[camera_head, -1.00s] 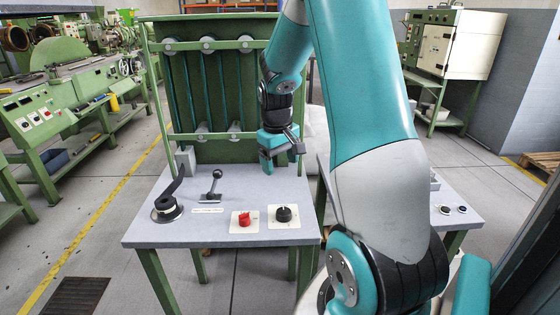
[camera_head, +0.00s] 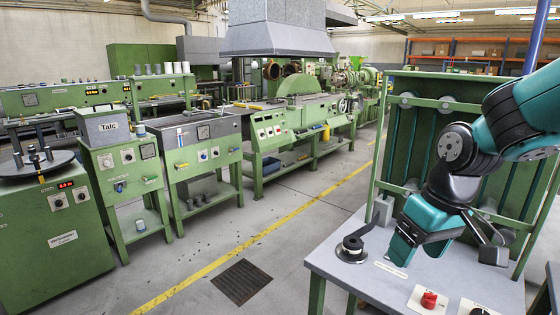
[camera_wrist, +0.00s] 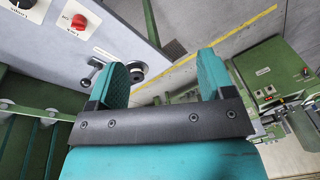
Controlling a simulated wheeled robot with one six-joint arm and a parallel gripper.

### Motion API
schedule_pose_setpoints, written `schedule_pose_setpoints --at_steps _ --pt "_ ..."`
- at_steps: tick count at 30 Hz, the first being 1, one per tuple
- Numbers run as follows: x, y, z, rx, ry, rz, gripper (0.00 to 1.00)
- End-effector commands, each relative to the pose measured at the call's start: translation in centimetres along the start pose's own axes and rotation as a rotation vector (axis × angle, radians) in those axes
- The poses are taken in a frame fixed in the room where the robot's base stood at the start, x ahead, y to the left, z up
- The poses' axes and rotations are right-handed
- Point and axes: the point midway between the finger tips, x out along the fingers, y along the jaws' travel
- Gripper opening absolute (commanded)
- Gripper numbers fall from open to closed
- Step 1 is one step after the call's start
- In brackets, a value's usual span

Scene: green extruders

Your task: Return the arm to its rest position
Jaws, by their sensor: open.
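My arm (camera_head: 525,112) enters the head view from the right edge, bent at the elbow. My gripper (camera_head: 420,235) hangs over the grey control table (camera_head: 345,266), near the green rack panel. In the wrist view my gripper (camera_wrist: 162,76) has its two teal fingers well apart, with nothing between them. Beyond the fingers lie the table top and the floor.
A black lever on a round base (camera_head: 352,246) and a red knob (camera_head: 429,299) stand on the table close to the arm. The green rack (camera_head: 408,140) rises behind. Green machines (camera_head: 208,154) line the left; the floor between (camera_head: 290,215) is clear.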

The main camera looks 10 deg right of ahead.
Motion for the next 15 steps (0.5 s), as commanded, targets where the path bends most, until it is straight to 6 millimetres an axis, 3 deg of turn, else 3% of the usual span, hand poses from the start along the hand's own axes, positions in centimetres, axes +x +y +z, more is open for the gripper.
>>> schedule_pose_setpoints --at_steps 1,3,6,10,15 --pt "-0.8 -3.9 1.2 -0.085 0.008 -0.041 0.75" --pt "-1.5 -8.2 3.2 -0.18 0.01 -0.096 0.75" --pt "-2.2 -12.5 6.3 -0.288 0.004 -0.161 0.75" --pt "-2.7 -15.4 9.2 -0.372 -0.008 -0.213 0.75" --pt "-2.8 -16.3 10.1 -0.397 -0.014 -0.231 0.75"
